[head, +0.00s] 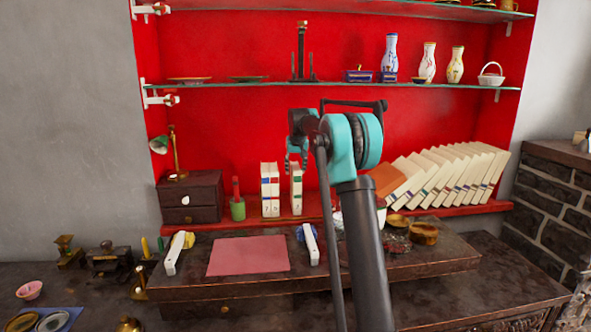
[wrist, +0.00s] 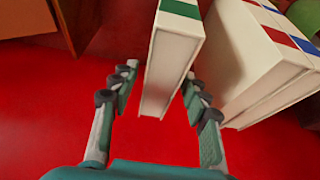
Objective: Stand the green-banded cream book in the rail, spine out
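The green-banded cream book (head: 296,191) stands upright on the red shelf, just right of the pair of cream books. In the wrist view the cream book (wrist: 170,65) shows its pale top and green band between my fingers. My gripper (head: 297,163) is above and at this book in the head view. In the wrist view my gripper (wrist: 158,88) is open, one finger on each side of the book, with small gaps visible. I cannot clearly pick out the rail.
Cream books with red and blue bands (head: 270,190) stand close on the left; they show at right in the wrist view (wrist: 255,60). A row of leaning books (head: 450,175) fills the right. A green pot (head: 238,209) stands left. A pink mat (head: 248,256) lies in front.

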